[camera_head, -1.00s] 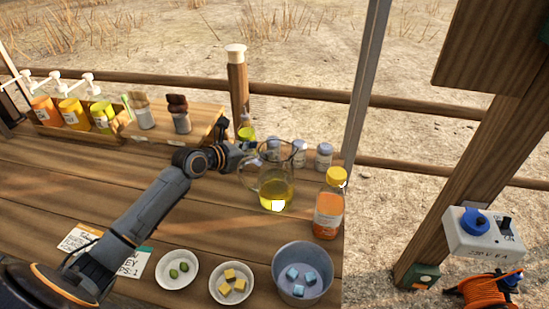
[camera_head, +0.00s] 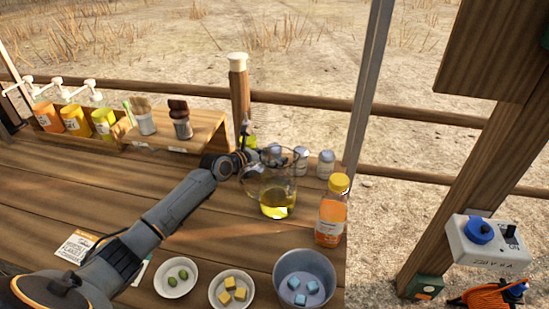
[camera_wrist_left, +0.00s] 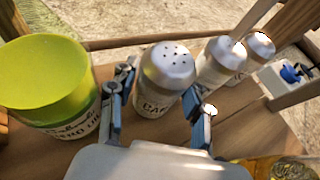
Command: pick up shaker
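Several metal-topped shakers stand in a row at the back right of the counter, one of them clear in the head view (camera_head: 326,164). In the left wrist view the nearest shaker (camera_wrist_left: 166,72) stands upright, with a perforated silver lid and a partly hidden label. My left gripper (camera_wrist_left: 160,112) is open, one finger on each side of this shaker's lower front. Whether either finger touches it I cannot tell. In the head view the left gripper (camera_head: 255,160) is partly hidden behind the glass pitcher. My right gripper is not in view.
A glass pitcher (camera_head: 277,190) of yellow liquid and an orange bottle (camera_head: 331,212) stand in front of the shakers. A green-lidded container (camera_wrist_left: 48,85) is close left of the left gripper. Bowls (camera_head: 176,291) and a metal bucket (camera_head: 304,258) line the front.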

